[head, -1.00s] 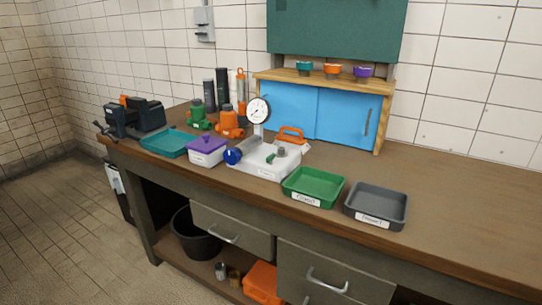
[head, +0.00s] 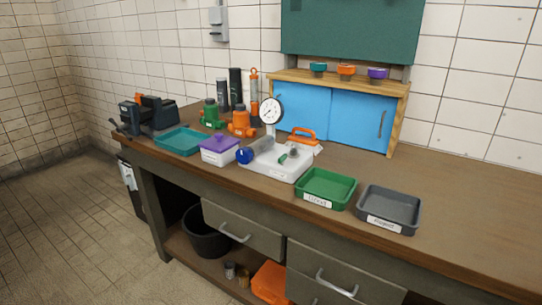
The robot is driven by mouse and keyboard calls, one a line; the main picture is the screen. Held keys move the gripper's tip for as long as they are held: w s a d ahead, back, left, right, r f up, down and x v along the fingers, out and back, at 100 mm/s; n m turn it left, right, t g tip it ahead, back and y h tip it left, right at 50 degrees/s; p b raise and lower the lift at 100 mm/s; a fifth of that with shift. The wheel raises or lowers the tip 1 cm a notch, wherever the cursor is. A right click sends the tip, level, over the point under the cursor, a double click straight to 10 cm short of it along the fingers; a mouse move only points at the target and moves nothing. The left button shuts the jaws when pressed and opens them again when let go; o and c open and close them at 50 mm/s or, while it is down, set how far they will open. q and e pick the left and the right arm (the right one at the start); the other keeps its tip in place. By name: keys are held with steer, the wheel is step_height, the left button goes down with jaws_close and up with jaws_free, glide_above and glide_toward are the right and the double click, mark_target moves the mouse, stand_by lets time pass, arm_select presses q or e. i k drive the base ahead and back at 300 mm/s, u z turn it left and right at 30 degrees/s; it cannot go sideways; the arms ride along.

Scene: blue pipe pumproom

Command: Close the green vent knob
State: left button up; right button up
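A white device (head: 274,163) with a round dial gauge (head: 271,110) on a post stands on the workbench. A small green knob (head: 283,158) sits on its top, toward the right. A blue round knob (head: 244,155) sticks out at its left side. From here I cannot tell whether the green knob is open or closed. Neither of my grippers is in view.
A green tray (head: 327,203) and a grey tray (head: 389,228) lie right of the device on the workbench (head: 465,235). A purple-lidded box (head: 219,150), teal tray (head: 180,152) and vise (head: 150,113) stand left. A blue cabinet (head: 342,121) stands behind.

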mark_target(281, 160)
steer(key=z, duration=0.85)
steer(key=i, duration=0.5)
steer(key=u, duration=1.05)
